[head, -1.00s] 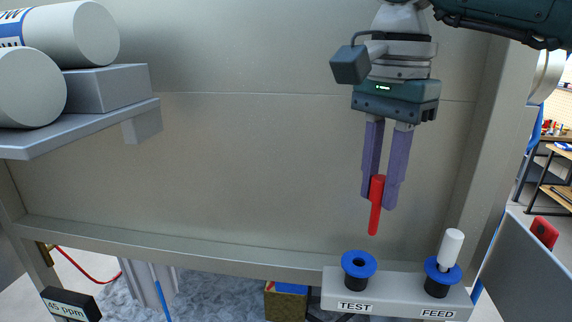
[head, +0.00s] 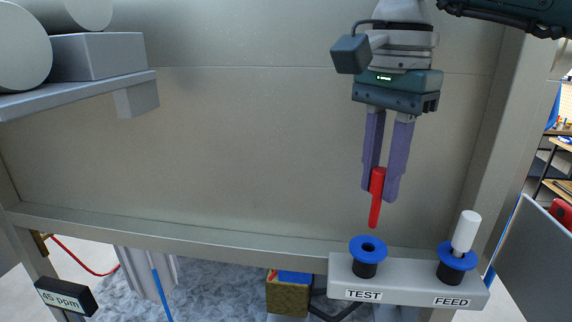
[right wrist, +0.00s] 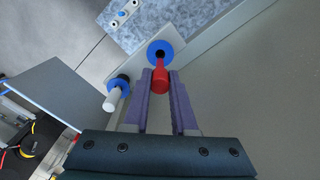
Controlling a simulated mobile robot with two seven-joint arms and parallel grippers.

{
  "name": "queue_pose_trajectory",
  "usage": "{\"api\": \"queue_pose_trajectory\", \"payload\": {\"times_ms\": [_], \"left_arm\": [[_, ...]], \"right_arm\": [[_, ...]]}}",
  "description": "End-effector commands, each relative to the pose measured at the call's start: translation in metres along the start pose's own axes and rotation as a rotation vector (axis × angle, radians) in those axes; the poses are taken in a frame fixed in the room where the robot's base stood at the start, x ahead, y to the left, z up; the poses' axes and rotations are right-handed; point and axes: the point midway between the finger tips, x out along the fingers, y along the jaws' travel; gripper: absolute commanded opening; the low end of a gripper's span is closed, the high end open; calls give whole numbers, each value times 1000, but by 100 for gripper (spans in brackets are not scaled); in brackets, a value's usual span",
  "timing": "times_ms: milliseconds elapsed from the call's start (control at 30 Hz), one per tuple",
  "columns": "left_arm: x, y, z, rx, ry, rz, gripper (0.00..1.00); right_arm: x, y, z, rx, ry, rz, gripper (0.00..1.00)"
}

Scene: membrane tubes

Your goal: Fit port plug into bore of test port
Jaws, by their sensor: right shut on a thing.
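The red port plug (head: 376,205) hangs roughly upright between the fingertips of my right gripper (head: 380,180), which is shut on it. The test port (head: 367,262) is a black cylinder with a blue ring and a dark bore, on the ledge above the TEST label. In the head view the plug's lower tip shows just above the ring, apart from it. In the right wrist view the red plug (right wrist: 160,78) shows at the fingertips, with the test port's blue ring (right wrist: 172,48) and dark bore just beyond it. My left gripper is not in view.
The feed port (head: 451,268) to the right holds an upright white plug (head: 466,231). The grey ledge (head: 410,284) carries both ports. A wall panel stands behind my gripper. A shelf (head: 80,95) with white cylinders is at upper left, and a "45 ppm" display (head: 66,297) at lower left.

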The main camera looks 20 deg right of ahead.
Motion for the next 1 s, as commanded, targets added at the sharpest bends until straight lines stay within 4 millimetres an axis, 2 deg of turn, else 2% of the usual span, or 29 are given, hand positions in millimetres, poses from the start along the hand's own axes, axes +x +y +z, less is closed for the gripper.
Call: {"api": "queue_pose_trajectory", "payload": {"times_ms": [33, 100, 300, 1000], "left_arm": [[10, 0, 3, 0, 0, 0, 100], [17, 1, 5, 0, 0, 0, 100], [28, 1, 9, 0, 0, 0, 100], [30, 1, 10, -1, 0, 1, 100]], "right_arm": [[11, 0, 0, 1, 0, 0, 0], [18, 0, 0, 1, 0, -1, 0], [31, 0, 0, 1, 0, -1, 0], [32, 0, 0, 1, 0, -1, 0]]}}
